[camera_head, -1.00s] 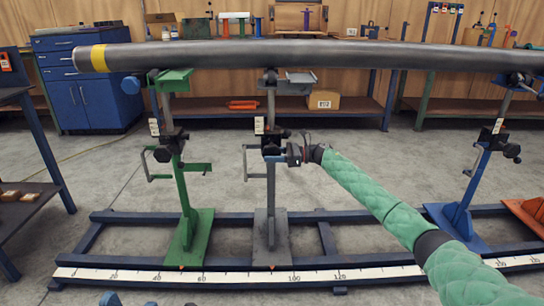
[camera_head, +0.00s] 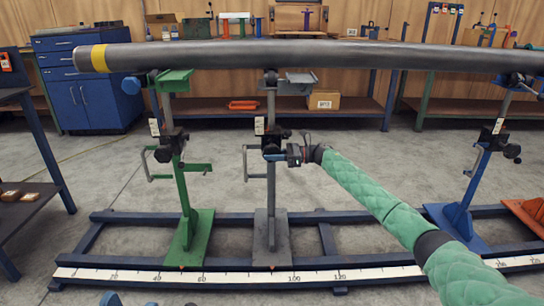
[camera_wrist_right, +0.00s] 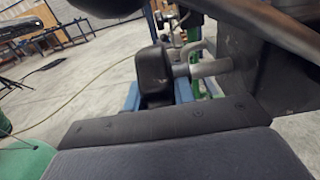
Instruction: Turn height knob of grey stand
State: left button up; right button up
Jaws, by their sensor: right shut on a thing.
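The grey stand (camera_head: 271,228) stands upright on the blue rail frame, with its foot near the 100 mark of the scale. Its top bracket (camera_head: 297,82) is just below the long pipe (camera_head: 300,53). My right gripper (camera_head: 275,152) is at the stand's black clamp block, at mid height, shut on the height knob. The fingers largely hide the knob in the head view. In the right wrist view, a dark rounded part (camera_wrist_right: 155,75) and a silver bent rod (camera_wrist_right: 207,68) show close beyond the gripper. My left gripper is not in view.
A crank handle (camera_head: 247,162) juts out left of the grey post. The green stand (camera_head: 188,225) is close on the left. A blue stand (camera_head: 463,210) is on the right. A white ruler strip (camera_head: 230,278) runs along the front rail. Open floor lies behind the frame.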

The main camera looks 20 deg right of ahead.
dwell(0.6)
jog(key=o, duration=1)
jog(key=shift+d, duration=0.15)
jog(key=shift+p+v, duration=0.7)
jog(key=shift+v, duration=3.1)
